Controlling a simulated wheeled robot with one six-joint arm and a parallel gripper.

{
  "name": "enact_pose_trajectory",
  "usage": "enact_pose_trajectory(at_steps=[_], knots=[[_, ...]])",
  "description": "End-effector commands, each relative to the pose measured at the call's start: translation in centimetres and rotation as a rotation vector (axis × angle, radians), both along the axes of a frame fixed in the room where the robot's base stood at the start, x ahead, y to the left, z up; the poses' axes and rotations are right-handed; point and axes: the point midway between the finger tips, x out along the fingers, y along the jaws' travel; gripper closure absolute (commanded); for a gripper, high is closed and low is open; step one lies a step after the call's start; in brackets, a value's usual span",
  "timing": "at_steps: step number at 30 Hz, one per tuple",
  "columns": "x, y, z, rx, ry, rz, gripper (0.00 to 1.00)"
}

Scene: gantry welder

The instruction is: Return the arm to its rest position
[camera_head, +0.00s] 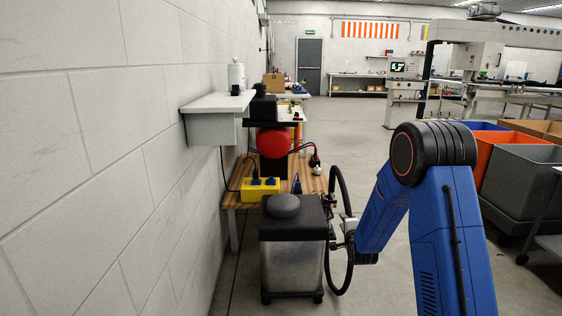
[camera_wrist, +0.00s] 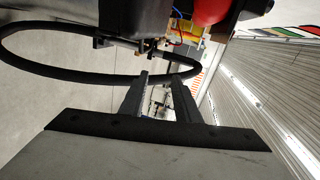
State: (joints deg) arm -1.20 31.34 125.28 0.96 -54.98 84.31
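My blue arm rises at the right of the head view and bends down to my gripper (camera_head: 337,240), which is beside the black-lidded clear tank (camera_head: 292,262) and the black hose (camera_head: 341,190). In the wrist view, the two dark fingers of my gripper (camera_wrist: 159,76) stand apart with background showing between them. I see nothing held in them. The hose also loops across the wrist view (camera_wrist: 60,72) near the fingertips; I cannot tell whether they touch it.
A wooden bench (camera_head: 233,200) along the white wall carries a red round tank (camera_head: 273,142) and a yellow socket box (camera_head: 260,189). A white wall shelf (camera_head: 215,103) juts out above. Orange (camera_head: 497,150) and grey bins (camera_head: 520,178) stand at right. Floor beyond the bench is clear.

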Motion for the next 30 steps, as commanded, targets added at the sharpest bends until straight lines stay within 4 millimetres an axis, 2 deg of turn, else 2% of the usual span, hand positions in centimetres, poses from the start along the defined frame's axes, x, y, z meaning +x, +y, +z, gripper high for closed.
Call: enact_pose_trajectory(at_steps=[1,3,14,23,30], knots=[[-0.6,0.0,1.4,-0.029,0.016,0.007,0.71],[-1.6,-0.1,2.9,-0.078,0.046,0.019,0.71],[-8.1,-0.3,9.3,-0.317,0.204,0.103,0.71],[-15.5,-0.5,13.5,-0.507,0.332,0.203,0.71],[-22.3,-0.7,16.0,-0.651,0.429,0.302,0.71]])
